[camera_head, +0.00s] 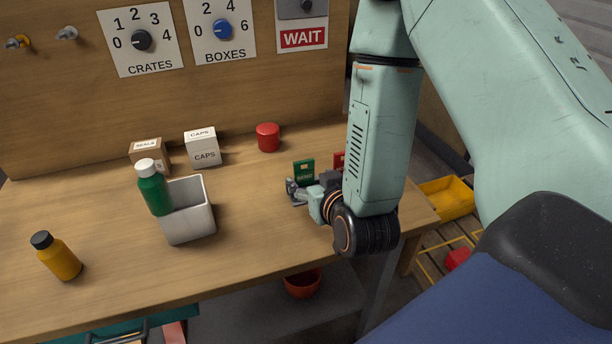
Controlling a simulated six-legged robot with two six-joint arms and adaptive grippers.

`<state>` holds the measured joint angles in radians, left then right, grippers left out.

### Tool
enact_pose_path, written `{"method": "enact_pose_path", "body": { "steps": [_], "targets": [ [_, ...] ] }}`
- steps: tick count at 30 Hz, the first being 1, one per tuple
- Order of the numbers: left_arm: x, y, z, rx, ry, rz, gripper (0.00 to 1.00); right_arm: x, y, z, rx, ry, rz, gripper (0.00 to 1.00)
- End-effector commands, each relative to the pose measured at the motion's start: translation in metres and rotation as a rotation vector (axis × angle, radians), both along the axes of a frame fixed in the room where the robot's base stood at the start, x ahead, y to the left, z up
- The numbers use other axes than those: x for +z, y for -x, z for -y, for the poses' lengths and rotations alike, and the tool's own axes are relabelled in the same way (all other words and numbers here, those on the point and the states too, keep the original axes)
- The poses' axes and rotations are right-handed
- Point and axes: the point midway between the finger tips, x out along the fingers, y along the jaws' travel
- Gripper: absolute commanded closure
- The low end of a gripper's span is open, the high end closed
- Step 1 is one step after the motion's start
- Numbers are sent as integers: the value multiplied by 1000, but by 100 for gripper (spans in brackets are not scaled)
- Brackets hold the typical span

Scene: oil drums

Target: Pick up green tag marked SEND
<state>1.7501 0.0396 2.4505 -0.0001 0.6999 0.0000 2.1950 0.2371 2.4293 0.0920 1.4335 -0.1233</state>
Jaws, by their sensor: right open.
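The green tag (304,168) stands upright on the wooden table, right of the middle, with small lettering near its lower edge. My right gripper (291,190) is low over the table, just in front of the tag and slightly to its left. It is open and holds nothing that I can see. Its far finger and the tag's lower edge overlap in the picture, so I cannot tell whether they touch. A red tag (339,160) stands right of the green one, mostly hidden behind my right arm. My left gripper is not in view.
A grey bin (190,222) with a green bottle (153,190), a yellow bottle (59,259), a brown box (147,152), a white CAPS box (203,150) and a red cylinder (268,137) stand on the table (250,235). A board with dials (141,40) rises behind. The table's front middle is clear.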

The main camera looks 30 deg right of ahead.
Motion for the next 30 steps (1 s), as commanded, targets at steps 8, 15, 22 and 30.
{"method": "enact_pose_path", "body": {
  "steps": [8,15,22,30],
  "targets": [
    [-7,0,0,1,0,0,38,-16,-34,12,0,1,2,31],
    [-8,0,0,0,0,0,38,-20,-47,15,0,1,1,31],
    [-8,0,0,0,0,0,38,-19,-48,15,1,1,0,38],
    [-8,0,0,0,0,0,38,-19,-48,15,0,1,1,61]
  ]
}}
